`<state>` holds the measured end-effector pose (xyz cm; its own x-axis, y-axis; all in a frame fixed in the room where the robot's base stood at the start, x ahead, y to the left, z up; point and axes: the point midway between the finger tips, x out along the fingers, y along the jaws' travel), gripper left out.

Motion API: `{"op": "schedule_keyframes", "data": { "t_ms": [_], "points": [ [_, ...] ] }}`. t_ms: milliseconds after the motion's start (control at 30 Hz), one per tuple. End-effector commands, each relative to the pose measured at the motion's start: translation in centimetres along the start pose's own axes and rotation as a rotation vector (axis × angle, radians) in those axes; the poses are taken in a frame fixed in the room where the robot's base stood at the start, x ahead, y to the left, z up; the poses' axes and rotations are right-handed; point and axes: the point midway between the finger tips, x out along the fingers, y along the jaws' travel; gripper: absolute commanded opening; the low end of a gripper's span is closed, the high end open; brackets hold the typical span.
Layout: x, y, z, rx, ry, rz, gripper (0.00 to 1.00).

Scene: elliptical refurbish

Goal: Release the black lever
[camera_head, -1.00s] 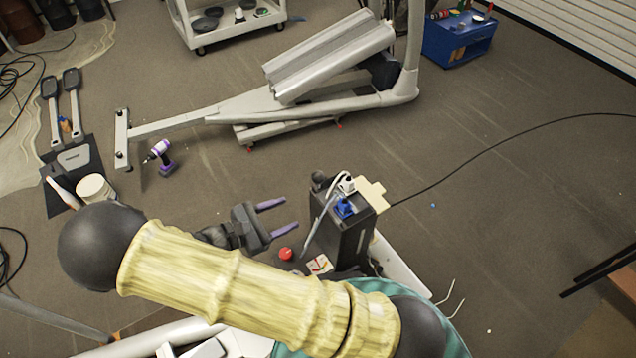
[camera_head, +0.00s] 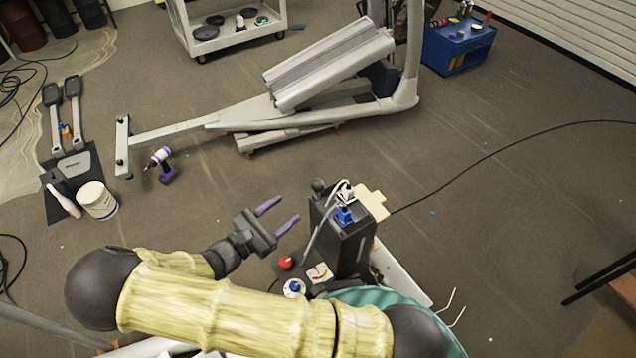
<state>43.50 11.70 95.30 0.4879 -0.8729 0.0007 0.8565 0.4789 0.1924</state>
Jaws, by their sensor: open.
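My gripper (camera_head: 279,215) shows in the head view at the lower middle. Its two purple fingers are apart and empty, pointing up and to the right over the floor. It is left of a black box-shaped unit (camera_head: 352,248) and not visibly touching it. I cannot pick out a black lever with certainty. The grey elliptical machine (camera_head: 325,75) lies on the floor beyond the gripper, with a long rail reaching left. My yellow-sleeved arm hides part of the near area.
A purple and white drill (camera_head: 163,165) stands left, near the rail's end. A white bucket (camera_head: 98,201) and a black mat (camera_head: 88,165) are farther left. A red button (camera_head: 286,262) and a blue knob (camera_head: 294,287) are below the gripper. Floor at right is mostly clear, crossed by a cable.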

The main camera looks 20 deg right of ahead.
Motion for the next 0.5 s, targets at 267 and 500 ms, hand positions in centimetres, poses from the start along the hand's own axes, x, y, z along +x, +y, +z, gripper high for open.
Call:
{"op": "schedule_keyframes", "data": {
  "t_ms": [267,500],
  "points": [
    [5.1,0.0,0.3,-0.002,-0.002,-0.003,0.52],
    [9.3,-0.1,0.2,-0.004,-0.001,-0.002,0.52]
  ]
}}
